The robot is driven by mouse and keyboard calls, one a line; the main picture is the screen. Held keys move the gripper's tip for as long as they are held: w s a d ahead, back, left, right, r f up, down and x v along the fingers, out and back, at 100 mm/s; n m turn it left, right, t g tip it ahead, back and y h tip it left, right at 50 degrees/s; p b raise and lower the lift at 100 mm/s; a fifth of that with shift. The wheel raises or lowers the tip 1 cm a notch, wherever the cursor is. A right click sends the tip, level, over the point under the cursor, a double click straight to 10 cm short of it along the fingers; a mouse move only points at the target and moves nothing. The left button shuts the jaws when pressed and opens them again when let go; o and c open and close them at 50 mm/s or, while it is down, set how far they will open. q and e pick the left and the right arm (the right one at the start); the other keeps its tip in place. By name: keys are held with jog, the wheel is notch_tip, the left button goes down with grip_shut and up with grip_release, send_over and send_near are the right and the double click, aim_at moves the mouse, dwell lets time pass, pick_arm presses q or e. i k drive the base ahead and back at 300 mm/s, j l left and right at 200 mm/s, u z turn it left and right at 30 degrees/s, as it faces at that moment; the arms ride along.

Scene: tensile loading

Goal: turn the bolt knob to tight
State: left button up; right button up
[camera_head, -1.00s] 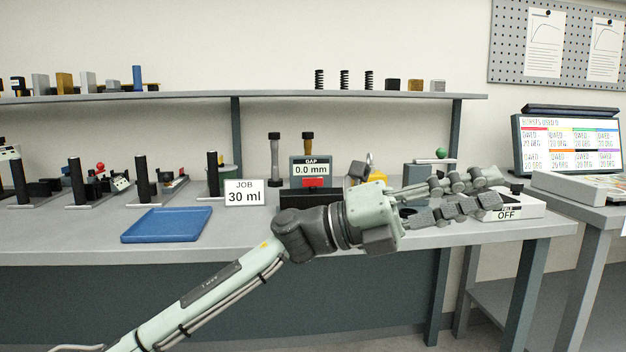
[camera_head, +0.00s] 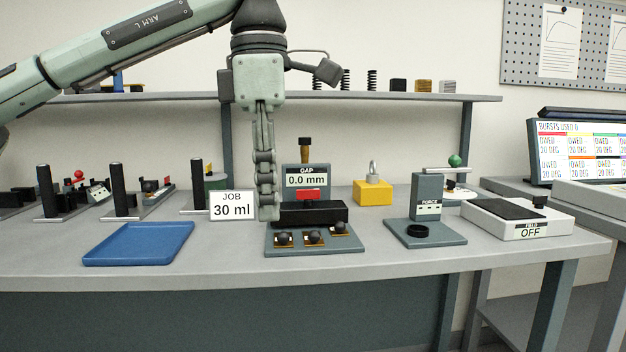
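The gap device (camera_head: 305,172) stands upright at the middle of the bench, reading 0.0 mm, with a black block (camera_head: 325,213) across its front. A brown, black-topped knob (camera_head: 305,146) rises from its top. Three dark round knobs sit on its front base: left (camera_head: 283,239), middle (camera_head: 314,237) and right (camera_head: 340,229). Which one is the bolt knob I cannot tell. My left gripper (camera_head: 268,212) points straight down at the device's left side, fingertips beside the black block's left end. Its fingers line up edge-on, so the opening is hidden; contact is unclear. My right gripper is out of view.
The JOB 30 ml card (camera_head: 232,206) stands close left of my gripper. A blue tray (camera_head: 138,245) lies farther left. A yellow padlock-like block (camera_head: 373,192), the FORCE stand (camera_head: 426,210) and a white box marked OFF (camera_head: 520,219) are at right.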

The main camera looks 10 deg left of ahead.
aim_at(308, 194)
jog(key=i, duration=1.15)
